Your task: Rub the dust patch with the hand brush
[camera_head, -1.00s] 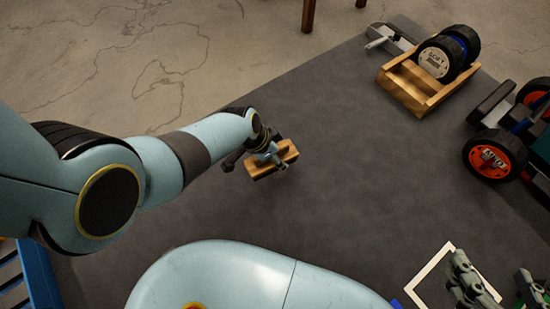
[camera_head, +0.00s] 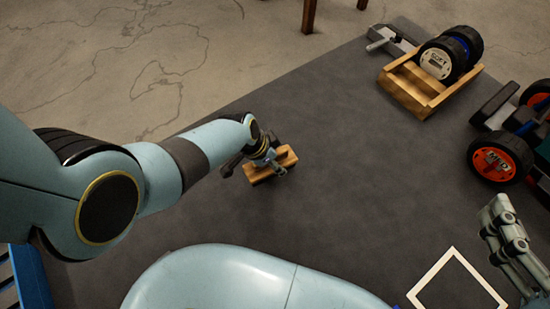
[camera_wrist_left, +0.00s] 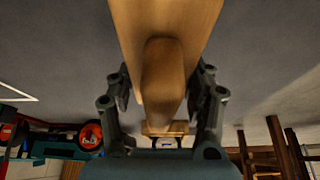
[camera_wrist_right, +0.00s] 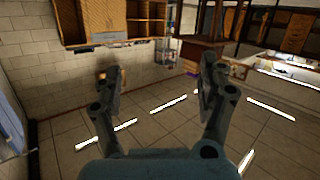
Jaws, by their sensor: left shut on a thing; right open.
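The hand brush (camera_head: 284,158) has a wooden body and is in my left gripper (camera_head: 268,156) over the dark grey mat, left of the middle in the head view. In the left wrist view the brush (camera_wrist_left: 165,25) fills the top middle, and the left gripper (camera_wrist_left: 162,88) is shut on its raised handle. I cannot tell if the brush touches the mat. The dust patch does not stand out in any view. My right gripper (camera_head: 508,240) is at the lower right of the head view. In the right wrist view the right gripper (camera_wrist_right: 160,80) is open and empty.
A wooden rack (camera_head: 420,88) holding black wheels (camera_head: 450,53) stands at the back right. An RC car with an orange-rimmed wheel (camera_head: 492,162) is at the right edge. A white square outline (camera_head: 432,271) lies at the lower right. The mat's middle (camera_head: 370,170) is clear.

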